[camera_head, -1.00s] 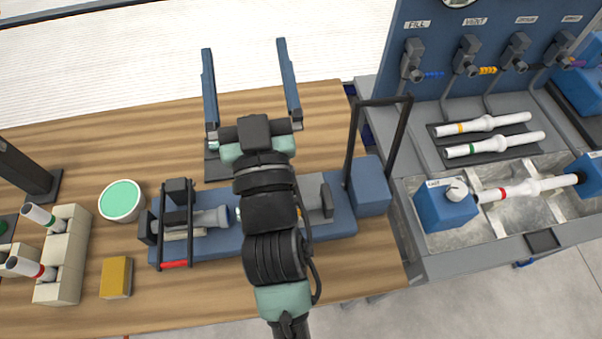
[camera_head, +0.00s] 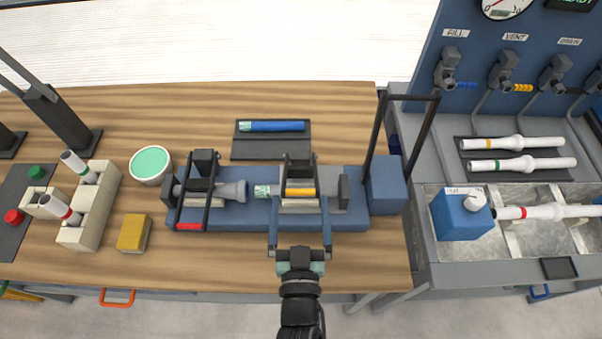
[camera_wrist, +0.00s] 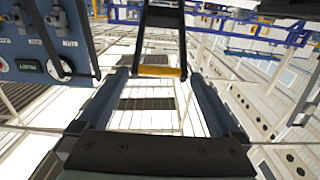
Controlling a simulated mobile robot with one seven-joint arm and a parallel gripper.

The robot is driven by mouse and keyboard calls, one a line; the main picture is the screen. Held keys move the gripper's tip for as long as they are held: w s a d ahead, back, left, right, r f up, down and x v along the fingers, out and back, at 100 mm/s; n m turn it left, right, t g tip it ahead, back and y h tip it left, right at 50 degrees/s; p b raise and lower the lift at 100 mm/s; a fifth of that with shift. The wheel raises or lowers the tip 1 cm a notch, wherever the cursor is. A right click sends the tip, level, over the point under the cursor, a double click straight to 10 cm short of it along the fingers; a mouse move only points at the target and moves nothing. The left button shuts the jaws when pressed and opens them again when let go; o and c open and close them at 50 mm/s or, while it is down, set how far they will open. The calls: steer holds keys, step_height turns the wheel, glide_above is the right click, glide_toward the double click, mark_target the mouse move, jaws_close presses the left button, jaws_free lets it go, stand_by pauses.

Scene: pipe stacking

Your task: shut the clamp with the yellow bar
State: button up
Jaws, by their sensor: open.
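The clamp with the yellow bar (camera_head: 300,192) is on the right half of the blue fixture (camera_head: 345,222). Its black frame runs from a dark block at the back, and the bar is above the pipe cradle, short of the fixture's front edge. My gripper (camera_head: 299,229) is open at the front of this clamp, fingers pointing away from me on either side of the bar's line. In the wrist view, the yellow bar (camera_wrist: 158,71) shows between the fingertips with dark frame arms beyond it. I cannot tell whether the fingers touch it.
The left clamp has its red bar (camera_head: 188,226) down at the front, over a grey pipe (camera_head: 232,191). A tall black handle frame (camera_head: 428,130) rises at the right. A blue pipe (camera_head: 272,126) lies on a dark pad behind. A yellow block (camera_head: 134,233) stands left.

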mark_target(300, 173)
steer(key=w, duration=0.6)
steer(key=shift+w, duration=0.4)
steer(key=shift+c, duration=0.2)
jaws_close()
